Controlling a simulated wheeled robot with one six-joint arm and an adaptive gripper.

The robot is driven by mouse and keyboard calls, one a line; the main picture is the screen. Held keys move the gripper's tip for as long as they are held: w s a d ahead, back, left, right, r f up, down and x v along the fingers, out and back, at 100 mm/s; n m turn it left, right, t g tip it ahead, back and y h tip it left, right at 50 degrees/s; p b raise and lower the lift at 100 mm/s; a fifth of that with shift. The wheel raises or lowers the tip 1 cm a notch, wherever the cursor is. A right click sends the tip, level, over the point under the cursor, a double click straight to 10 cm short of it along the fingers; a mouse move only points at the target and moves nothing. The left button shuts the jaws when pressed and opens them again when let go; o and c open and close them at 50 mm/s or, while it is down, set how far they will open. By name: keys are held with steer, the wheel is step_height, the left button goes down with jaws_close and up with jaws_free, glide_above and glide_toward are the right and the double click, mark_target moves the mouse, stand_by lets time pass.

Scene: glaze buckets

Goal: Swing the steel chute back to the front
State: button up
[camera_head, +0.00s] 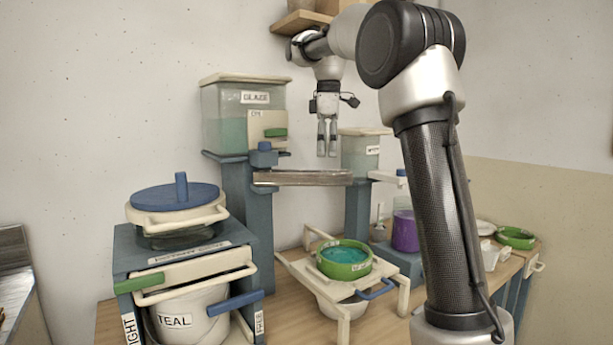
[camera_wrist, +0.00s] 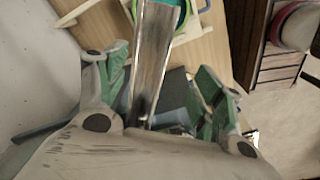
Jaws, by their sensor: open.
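The steel chute (camera_head: 302,177) is a long trough that sticks out to the right from the blue pivot post below the glaze tank (camera_head: 228,128). Its free end lies beyond the green-rimmed sieve bowl (camera_head: 344,260), towards the back. My gripper (camera_head: 327,152) points down just above the right part of the chute. In the wrist view my gripper (camera_wrist: 162,65) is open, with its green-padded fingers on either side of the chute (camera_wrist: 153,60). I cannot tell whether a finger touches it.
A bucket marked TEAL (camera_head: 192,318) stands under a blue-lidded stand at the front left. A water tank (camera_head: 362,155) stands behind the chute. A purple jar (camera_head: 405,232) and a green bowl (camera_head: 515,238) are on the right of the wooden bench.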

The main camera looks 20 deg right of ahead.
mark_target(321, 174)
steer(key=shift+w+a+f+n, duration=0.15)
steer(key=shift+w+n, duration=0.05)
steer(key=shift+w, duration=0.3)
steer(key=shift+w+a+f+n, duration=0.1)
steer(key=shift+w+a+n, duration=0.1)
steer(key=shift+w, duration=0.3)
step_height(321, 174, down, 8)
steer(key=shift+r, duration=0.25)
steer(key=c, duration=1.5)
steer(key=shift+o, duration=0.2)
steer(key=shift+s, duration=0.1)
